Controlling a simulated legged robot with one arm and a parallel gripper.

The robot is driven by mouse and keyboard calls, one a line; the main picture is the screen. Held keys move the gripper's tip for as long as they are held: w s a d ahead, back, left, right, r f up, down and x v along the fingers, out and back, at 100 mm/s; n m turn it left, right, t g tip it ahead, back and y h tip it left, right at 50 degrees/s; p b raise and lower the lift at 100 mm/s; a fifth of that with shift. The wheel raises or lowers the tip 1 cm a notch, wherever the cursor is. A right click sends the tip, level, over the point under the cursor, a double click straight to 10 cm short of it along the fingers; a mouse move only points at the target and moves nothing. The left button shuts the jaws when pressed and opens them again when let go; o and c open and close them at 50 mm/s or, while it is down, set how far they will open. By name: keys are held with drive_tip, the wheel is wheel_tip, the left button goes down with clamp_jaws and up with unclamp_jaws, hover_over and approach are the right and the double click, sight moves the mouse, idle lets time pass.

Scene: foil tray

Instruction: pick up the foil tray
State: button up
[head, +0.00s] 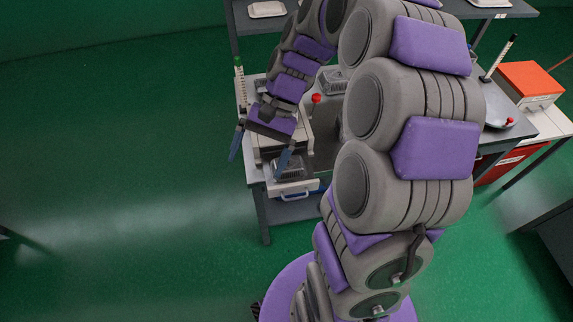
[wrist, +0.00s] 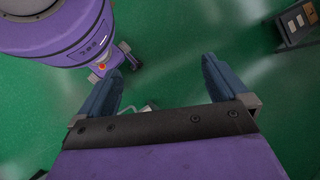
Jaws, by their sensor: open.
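A small silver ribbed foil tray (head: 290,170) sits on a pale shelf or drawer with a handle at the bench's near end, in the head view. My gripper (head: 259,160) is open and empty, pointing down at the bench's near left corner. Its right finger overlaps the foil tray in the picture; I cannot tell whether they touch. In the wrist view my gripper (wrist: 162,68) has its fingers spread with green floor between them, and the foil tray is not visible. A similar silver item (head: 333,82) lies farther back on the bench, partly behind my arm.
A grey bench (head: 256,176) carries a machine with a red-knobbed lever (head: 316,98). An orange-topped box (head: 531,80) stands at the right. An upper shelf holds a white tray (head: 267,9). Open green floor lies to the left.

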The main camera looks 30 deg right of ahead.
drive_tip(key=w+d+f+m+t+y, duration=0.3)
drive_tip(key=w+d+f+m+y, duration=0.2)
drive_tip(key=w+d+f+m, duration=0.5)
drive_tip(key=w+d+f+t+y, duration=0.1)
drive_tip(key=d+f, duration=0.2)
drive_tip(key=d, duration=0.3)
drive_tip(key=d+f+t, duration=0.1)
drive_tip(key=d+f, duration=0.2)
drive_tip(key=d, duration=0.2)
drive_tip(key=m+t, duration=0.3)
drive_tip(key=m, duration=0.2)
approach(290, 163)
drive_tip(key=b+x, duration=0.1)
drive_tip(key=x, duration=0.2)
drive_tip(key=b+x, duration=0.1)
drive_tip(key=x, duration=0.1)
drive_tip(key=shift+f+b, duration=0.3)
drive_tip(key=shift+b, duration=0.05)
drive_tip(key=shift+r+b+x, duration=0.15)
drive_tip(key=shift+b+x, duration=0.3)
drive_tip(key=shift+x, duration=0.95)
drive_tip(key=shift+r+b+x, duration=0.1)
drive_tip(key=shift+b+x, duration=0.3)
drive_tip(key=shift+x, duration=1)
drive_tip(key=c, duration=0.9)
